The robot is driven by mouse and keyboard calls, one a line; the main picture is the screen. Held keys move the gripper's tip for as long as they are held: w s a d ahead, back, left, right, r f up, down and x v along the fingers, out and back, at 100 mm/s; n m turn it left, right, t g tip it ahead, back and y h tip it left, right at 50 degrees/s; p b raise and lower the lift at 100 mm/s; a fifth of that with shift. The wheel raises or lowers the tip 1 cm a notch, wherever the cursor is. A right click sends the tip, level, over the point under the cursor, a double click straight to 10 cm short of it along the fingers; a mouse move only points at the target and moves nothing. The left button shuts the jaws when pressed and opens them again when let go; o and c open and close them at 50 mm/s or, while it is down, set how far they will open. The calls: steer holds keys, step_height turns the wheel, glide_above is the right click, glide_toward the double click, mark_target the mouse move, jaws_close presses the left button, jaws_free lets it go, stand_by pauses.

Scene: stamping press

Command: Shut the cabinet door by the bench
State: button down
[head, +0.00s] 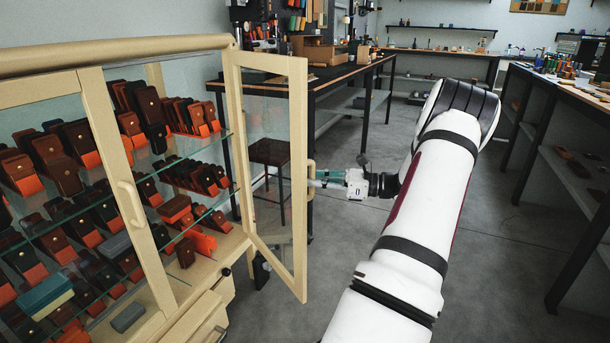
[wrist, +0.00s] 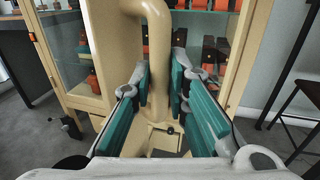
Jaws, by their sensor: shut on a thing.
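The cabinet door (head: 297,110) has a cream frame and a glass pane. It stands open, swung out from the right end of the cabinet (head: 90,85). My gripper (head: 318,181) is at the door's curved cream handle (head: 310,192), on the door's outer edge. In the wrist view, the handle (wrist: 158,50) runs between the teal pads of my gripper (wrist: 162,88), which is shut on it.
Glass shelves in the cabinet hold several leather cases (head: 60,155). A dark stool (head: 272,155) and a workbench (head: 345,72) stand behind the door. Another bench (head: 560,95) lines the right side. Grey floor (head: 480,240) is clear between them.

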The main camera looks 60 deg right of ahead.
mark_target(297, 186)
steer(key=a, duration=0.1)
steer(key=w+a+p, duration=0.1)
steer(key=a, duration=0.1)
steer(key=w+a+p, duration=0.1)
steer(key=shift+w+a+r, duration=0.2)
steer(key=shift+a+r, duration=0.05)
steer(key=shift+a, duration=0.1)
steer(key=shift+w+a+f, duration=0.1)
steer(key=shift+a, duration=0.3)
steer(key=w+a+p, duration=0.2)
steer(key=w+a, duration=0.3)
steer(key=a, duration=0.3)
steer(key=shift+w, duration=0.3)
steer(key=shift+f, duration=0.15)
steer(key=w+a, duration=0.6)
steer(key=w, duration=0.1)
steer(key=shift+w+p, duration=0.2)
steer(key=shift+p, duration=0.15)
steer(key=shift+a, duration=0.15)
